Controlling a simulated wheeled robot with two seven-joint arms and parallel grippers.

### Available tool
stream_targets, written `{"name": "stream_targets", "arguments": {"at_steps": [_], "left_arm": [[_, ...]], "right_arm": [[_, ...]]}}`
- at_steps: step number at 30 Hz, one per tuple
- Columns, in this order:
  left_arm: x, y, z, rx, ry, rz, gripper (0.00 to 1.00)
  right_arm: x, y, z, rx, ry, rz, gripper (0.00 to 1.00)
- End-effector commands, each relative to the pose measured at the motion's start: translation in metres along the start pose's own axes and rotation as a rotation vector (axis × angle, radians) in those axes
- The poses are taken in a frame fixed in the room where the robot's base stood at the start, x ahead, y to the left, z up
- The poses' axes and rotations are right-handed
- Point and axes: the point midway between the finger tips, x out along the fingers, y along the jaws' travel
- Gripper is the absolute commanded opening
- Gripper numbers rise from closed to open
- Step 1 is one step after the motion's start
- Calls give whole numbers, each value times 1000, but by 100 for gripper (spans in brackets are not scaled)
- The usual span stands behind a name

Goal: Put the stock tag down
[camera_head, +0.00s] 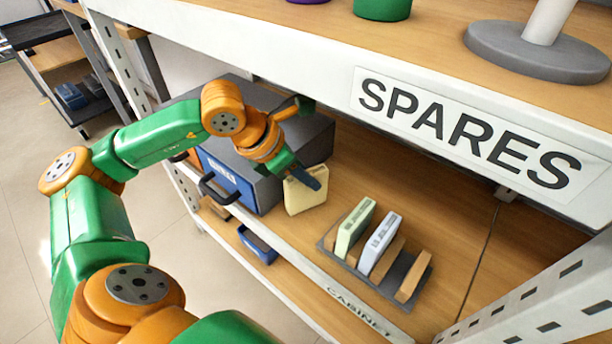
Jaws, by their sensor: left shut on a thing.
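My left gripper (307,177) reaches over the shelf board below the SPARES label. It is shut on a pale yellow, flat block-like piece, which I take to be the stock tag (303,197). The fingers cover its upper part. The tag is roughly upright, close above or touching the wooden shelf board (345,172); I cannot tell which. It is just right of a dark grey case with a blue front. My right gripper is not in view.
A grey rack (391,287) with wooden dividers holds a pale green pad (355,228) and a white pad (379,243). The grey case (268,185) stands left of the tag. The upper shelf edge (300,78) overhangs. Bare board lies between the tag and the rack.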

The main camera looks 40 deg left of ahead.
Motion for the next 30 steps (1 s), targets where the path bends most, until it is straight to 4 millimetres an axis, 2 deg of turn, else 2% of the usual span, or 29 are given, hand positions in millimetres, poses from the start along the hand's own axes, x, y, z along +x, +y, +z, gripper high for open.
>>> {"name": "stream_targets", "arguments": {"at_steps": [1, 3, 14, 15, 18, 26, 29, 30], "left_arm": [[14, 0, -10, 0, 5, 0, 0], [22, 0, -15, 1, 4, 0, 0], [27, 0, -18, 2, 1, 0, 0], [26, 0, -17, 2, 1, 0, 37], [25, 0, -17, 2, 1, 0, 59], [24, 0, -16, 2, 1, -1, 59], [15, 1, -14, 2, 1, 2, 59], [6, 2, -15, 1, 2, 5, 59]], "right_arm": [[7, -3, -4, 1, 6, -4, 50], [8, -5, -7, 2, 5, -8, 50], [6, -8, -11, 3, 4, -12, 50], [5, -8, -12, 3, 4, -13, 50], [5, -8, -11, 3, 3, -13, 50], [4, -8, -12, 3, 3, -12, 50], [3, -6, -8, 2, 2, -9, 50], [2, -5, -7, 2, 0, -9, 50]]}}
